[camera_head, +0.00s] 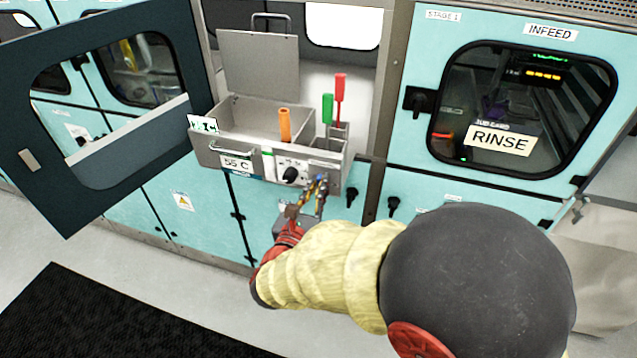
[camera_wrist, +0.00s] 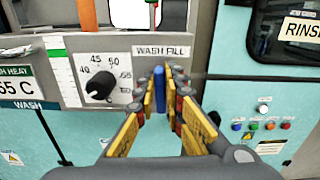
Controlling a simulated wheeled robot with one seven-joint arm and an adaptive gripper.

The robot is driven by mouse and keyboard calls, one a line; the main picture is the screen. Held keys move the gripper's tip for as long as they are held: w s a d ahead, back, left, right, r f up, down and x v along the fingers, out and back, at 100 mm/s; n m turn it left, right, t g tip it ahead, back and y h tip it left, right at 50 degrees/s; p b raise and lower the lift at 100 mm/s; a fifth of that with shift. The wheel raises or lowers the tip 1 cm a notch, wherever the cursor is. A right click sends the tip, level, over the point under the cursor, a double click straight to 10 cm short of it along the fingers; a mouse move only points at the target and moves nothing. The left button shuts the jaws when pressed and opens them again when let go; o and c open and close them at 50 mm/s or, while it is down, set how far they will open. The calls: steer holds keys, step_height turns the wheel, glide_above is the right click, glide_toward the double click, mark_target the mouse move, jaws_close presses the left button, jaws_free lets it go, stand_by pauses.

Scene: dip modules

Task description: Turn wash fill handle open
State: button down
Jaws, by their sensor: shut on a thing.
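The wash fill handle (camera_wrist: 171,93) is a slim blue bar under the WASH FILL label (camera_wrist: 162,51) in the wrist view. It looks upright there. My gripper (camera_wrist: 169,78) has its yellow fingers on both sides of the bar and is shut on it. In the head view my gripper (camera_head: 318,184) reaches up to the right end of the wash tank's front panel. The fingers hide most of the handle there, and its pivot is hidden in both views.
A black temperature knob (camera_wrist: 100,86) sits left of the handle. The open tank (camera_head: 262,118) above holds orange, green and red handled tools. A dark windowed door (camera_head: 180,150) stands open at left. The RINSE cabinet (camera_head: 405,145) is at right.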

steer(key=n+p, duration=0.1)
steer(key=p, duration=0.1)
steer(key=n+p, duration=0.1)
steer(key=p, duration=0.1)
steer(key=n+p, duration=0.2)
steer(key=shift+w+a+r, duration=0.1)
steer(key=shift+a+r, duration=0.15)
steer(key=shift+w+a+f+n+p, duration=0.15)
steer(key=shift+f+n+p, duration=0.2)
steer(key=shift+n+p, duration=2.1)
steer(key=shift+s+a+f+n+p, duration=0.1)
steer(key=shift+a+f+n+p, duration=0.2)
steer(key=shift+n+p, duration=2.1)
steer(key=shift+w+a+f+n+p, duration=0.1)
steer(key=shift+f+n+p, duration=0.3)
steer(key=shift+n+p, duration=2.05)
steer(key=shift+d+f+m+p, duration=0.1)
steer(key=shift+m+p, duration=0.4)
steer(key=shift+p, duration=0.15)
steer(key=c, duration=1.9)
jaws_free()
